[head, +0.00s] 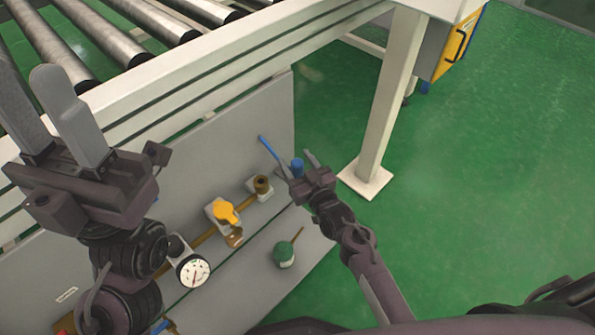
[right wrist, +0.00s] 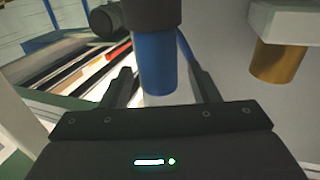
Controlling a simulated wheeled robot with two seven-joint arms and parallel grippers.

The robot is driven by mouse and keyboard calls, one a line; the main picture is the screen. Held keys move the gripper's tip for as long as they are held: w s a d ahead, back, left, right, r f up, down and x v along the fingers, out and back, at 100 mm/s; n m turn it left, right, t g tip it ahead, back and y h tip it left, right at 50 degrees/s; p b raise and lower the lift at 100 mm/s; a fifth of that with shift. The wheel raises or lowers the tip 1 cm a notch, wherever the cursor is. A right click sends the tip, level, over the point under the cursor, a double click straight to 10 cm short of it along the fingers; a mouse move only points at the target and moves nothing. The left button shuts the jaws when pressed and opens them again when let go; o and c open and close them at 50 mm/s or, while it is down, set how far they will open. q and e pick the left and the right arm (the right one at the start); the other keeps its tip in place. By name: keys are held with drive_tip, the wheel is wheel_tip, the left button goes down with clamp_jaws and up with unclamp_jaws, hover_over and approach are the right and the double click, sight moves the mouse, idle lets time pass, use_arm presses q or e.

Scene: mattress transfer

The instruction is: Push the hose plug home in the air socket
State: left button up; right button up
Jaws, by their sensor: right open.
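A blue cylinder, which looks like the hose plug (head: 297,165), is at the far end of the grey panel. My left gripper (head: 24,75) is open and empty.
A roller conveyor (head: 200,70) runs above. A white post (head: 390,110) stands right of the gripper. Green floor (head: 490,170) is free at right.

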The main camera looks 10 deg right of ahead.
drive_tip(key=c, duration=1.1)
drive_tip(key=shift+r, duration=0.15)
